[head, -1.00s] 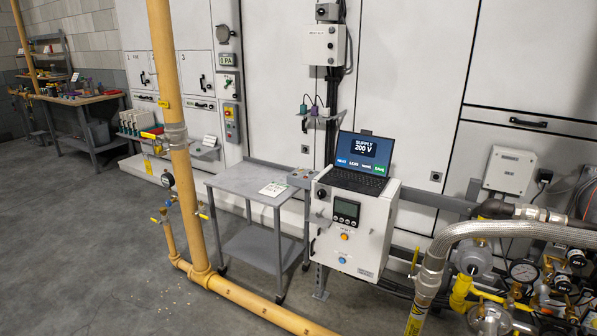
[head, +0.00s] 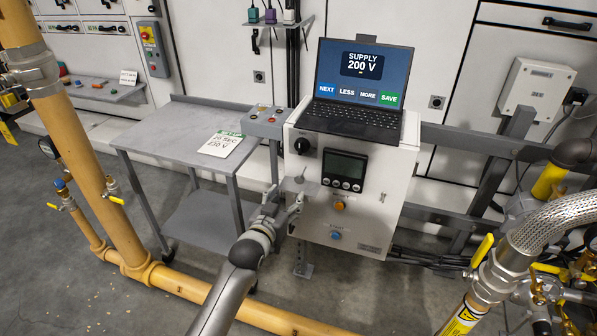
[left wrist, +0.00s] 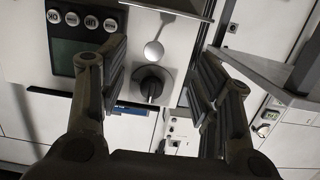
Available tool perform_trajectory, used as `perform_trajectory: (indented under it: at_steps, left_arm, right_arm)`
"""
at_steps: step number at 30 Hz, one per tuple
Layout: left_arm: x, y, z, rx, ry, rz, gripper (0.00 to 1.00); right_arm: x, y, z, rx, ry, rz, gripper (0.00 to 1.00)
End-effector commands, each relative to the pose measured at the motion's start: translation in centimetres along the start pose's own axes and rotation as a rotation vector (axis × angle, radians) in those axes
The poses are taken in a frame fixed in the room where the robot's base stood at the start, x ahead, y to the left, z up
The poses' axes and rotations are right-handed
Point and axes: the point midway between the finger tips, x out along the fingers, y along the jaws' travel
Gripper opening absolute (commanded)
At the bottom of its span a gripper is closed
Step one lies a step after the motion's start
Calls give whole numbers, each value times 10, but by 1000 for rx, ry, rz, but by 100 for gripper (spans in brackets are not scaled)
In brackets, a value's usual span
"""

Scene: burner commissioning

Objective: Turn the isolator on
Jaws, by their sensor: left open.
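A black rotary knob (head: 302,146), which looks like the isolator, is on the upper left of the white control box (head: 375,215). In the left wrist view the knob (left wrist: 151,85) sits on a light square plate, between and beyond my fingers. Its grip bar looks roughly upright there; its markings are not readable. My left gripper (head: 284,196) is open and empty in front of the box's left side, below the knob in the head view. Its two fingers (left wrist: 160,85) flank the knob in the wrist view without visibly touching it. My right gripper is not in view.
A small metal lever (left wrist: 153,50) is close to the knob. A display with several buttons (head: 344,170) is beside it. A laptop (head: 362,85) reading 200 V stands on the box. A grey table (head: 165,138) with a card is left; a yellow pipe (head: 75,150) stands further left.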

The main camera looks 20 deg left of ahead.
Motion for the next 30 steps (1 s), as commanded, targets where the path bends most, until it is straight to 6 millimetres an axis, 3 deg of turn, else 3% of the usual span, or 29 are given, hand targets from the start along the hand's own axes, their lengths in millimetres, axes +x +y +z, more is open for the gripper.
perform_trajectory:
  at_steps: [3, 7, 11, 24, 30]
  left_arm:
    - [1, -3, -41, -7, 104, -4, 58]
    - [0, -5, -67, -10, 156, -6, 58]
    - [7, -6, -74, -11, 166, -7, 58]
    - [77, -6, -84, -11, 164, -6, 58]
    - [97, -6, -88, -11, 163, -6, 58]
  right_arm:
    - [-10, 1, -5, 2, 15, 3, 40]
    - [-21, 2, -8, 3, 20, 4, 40]
    - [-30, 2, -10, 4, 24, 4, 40]
    - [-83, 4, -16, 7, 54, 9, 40]
    - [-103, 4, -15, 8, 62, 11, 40]
